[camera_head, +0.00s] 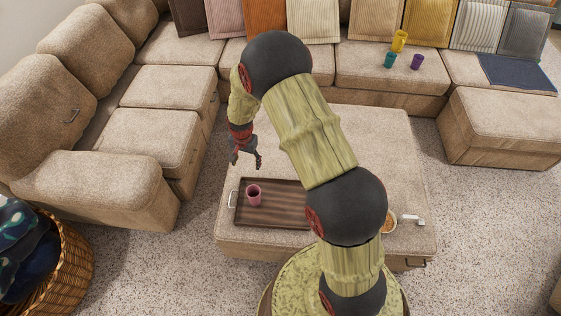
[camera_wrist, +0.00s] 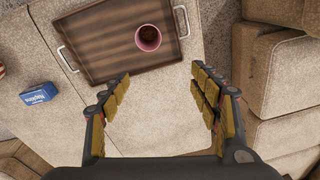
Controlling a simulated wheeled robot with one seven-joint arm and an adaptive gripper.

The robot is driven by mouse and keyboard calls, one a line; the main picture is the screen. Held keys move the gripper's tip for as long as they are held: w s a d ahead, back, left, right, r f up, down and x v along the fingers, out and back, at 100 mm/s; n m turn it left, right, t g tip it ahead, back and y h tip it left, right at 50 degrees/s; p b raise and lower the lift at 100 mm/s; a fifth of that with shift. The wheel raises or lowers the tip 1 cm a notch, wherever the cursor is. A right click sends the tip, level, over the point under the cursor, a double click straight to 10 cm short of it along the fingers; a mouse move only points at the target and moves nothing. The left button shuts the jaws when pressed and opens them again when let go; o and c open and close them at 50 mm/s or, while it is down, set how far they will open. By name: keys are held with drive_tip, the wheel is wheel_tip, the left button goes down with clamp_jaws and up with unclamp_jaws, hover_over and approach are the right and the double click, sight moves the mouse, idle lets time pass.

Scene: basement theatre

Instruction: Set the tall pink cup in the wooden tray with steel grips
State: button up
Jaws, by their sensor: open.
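The pink cup (camera_head: 254,195) stands upright in the wooden tray (camera_head: 285,215), close to its left end in the head view. The tray lies on the beige ottoman, and my arm hides its right part. In the wrist view the pink cup (camera_wrist: 148,38) sits on the tray (camera_wrist: 100,45) near one steel grip (camera_wrist: 182,22); the other grip (camera_wrist: 67,60) is at the opposite end. Something dark shows inside the cup. My gripper (camera_head: 246,161) is open and empty, apart from the cup and above the ottoman. In the wrist view the fingers (camera_wrist: 160,82) are spread wide.
A blue box (camera_wrist: 39,93) lies on the ottoman beside the tray. A small bowl (camera_head: 389,222) is right of my arm. Yellow (camera_head: 399,41), teal (camera_head: 390,60) and purple (camera_head: 417,62) cups stand on the sofa behind. A wicker basket (camera_head: 70,265) is at the lower left.

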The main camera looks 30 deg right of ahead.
drive_tip(key=s+r+n+t, duration=0.15)
drive_tip(key=s+r, duration=0.25)
drive_tip(key=r, duration=0.9)
drive_tip(key=s+r+n+t, duration=0.1)
drive_tip(key=s+r+n, duration=0.25)
drive_tip(key=r, duration=1.05)
drive_tip(key=s+r+n, duration=0.1)
drive_tip(key=s+r, duration=0.3)
drive_tip(key=s, duration=0.3)
drive_tip(key=s+r+n+t, duration=0.1)
drive_tip(key=s+r, duration=0.3)
drive_tip(key=s, duration=0.4)
drive_tip(key=s+r+n+t, duration=0.1)
drive_tip(key=s+r+n, duration=0.1)
drive_tip(key=s+r, duration=0.3)
drive_tip(key=shift+s, duration=1.25)
